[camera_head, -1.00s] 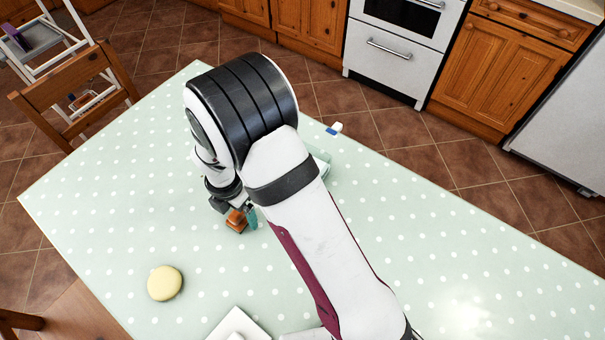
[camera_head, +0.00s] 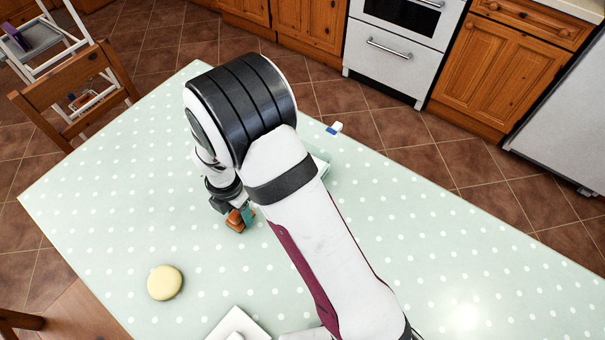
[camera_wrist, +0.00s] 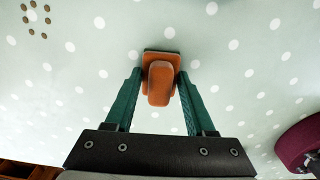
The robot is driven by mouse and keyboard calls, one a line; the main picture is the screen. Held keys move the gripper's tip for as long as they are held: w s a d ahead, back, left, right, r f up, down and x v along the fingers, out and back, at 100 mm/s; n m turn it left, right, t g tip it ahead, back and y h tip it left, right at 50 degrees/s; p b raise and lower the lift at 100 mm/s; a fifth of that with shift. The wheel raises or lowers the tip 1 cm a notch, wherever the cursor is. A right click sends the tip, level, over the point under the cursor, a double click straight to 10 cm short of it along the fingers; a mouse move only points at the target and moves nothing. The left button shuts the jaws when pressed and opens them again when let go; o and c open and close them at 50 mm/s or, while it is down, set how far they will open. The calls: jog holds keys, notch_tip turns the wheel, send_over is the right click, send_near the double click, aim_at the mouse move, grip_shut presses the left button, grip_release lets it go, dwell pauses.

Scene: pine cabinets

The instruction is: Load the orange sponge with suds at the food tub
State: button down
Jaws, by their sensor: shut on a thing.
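The orange sponge (camera_head: 236,221) is a small block at the end of my arm, left of the middle of the table. In the wrist view the sponge (camera_wrist: 160,84) shows a wider base and a raised, rounded upper part. My gripper (camera_wrist: 160,88) has its green fingers shut on both sides of it. I cannot tell whether the sponge touches the tabletop. A pale box-like thing (camera_head: 322,165) shows just right of my arm, mostly hidden by it; I cannot tell whether it is the food tub. No suds are visible.
A yellow round thing (camera_head: 165,283) lies at the left front of the dotted table (camera_head: 110,205). A white dish (camera_head: 238,322) is at the near edge. A small blue-and-white item (camera_head: 334,128) sits by the far edge. The table's left part is mostly clear.

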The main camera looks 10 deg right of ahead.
jog(key=shift+r, duration=3)
jog(key=w+d+r+m, duration=0.3)
jog(key=d+r+m, duration=1.55)
jog(key=m, duration=0.45)
jog(key=w+a+f+n, duration=0.1)
jog(key=w+f+n, duration=0.1)
jog(key=f+n, duration=0.6)
jog(key=w+a+f+n, duration=0.1)
jog(key=w+f+n, duration=0.2)
jog(key=f+n, duration=0.5)
jog(key=shift+w+a+f+n, duration=0.2)
jog(key=shift+w+n, duration=0.1)
jog(key=shift+n, duration=2.9)
